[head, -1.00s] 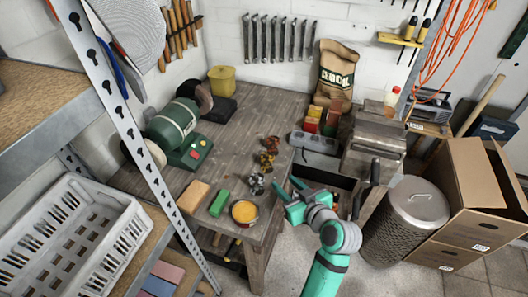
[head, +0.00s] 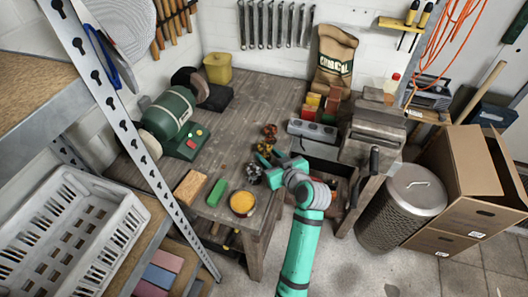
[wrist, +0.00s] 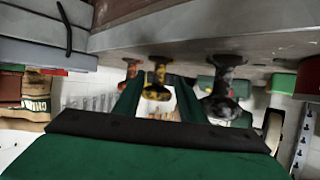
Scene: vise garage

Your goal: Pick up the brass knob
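The brass knob (head: 269,145) stands on the workbench near its right side, between a copper-red knob (head: 270,130) behind it and a dark silver knob (head: 252,174) in front. My gripper (head: 268,158) is low at the bench, right beside the brass knob and partly covering it. In the wrist view, which looks upside down, the brass knob (wrist: 157,80) appears between my two green fingers (wrist: 156,95), which are spread apart. The dark silver knob (wrist: 222,90) is outside the right finger. The copper-red knob (wrist: 132,68) shows behind the left finger. I cannot tell whether a finger touches the brass knob.
On the workbench (head: 240,120) a tin of orange contents (head: 242,203), a green block (head: 217,192) and a tan block (head: 190,187) lie at the front. A green grinder (head: 170,117) stands left.

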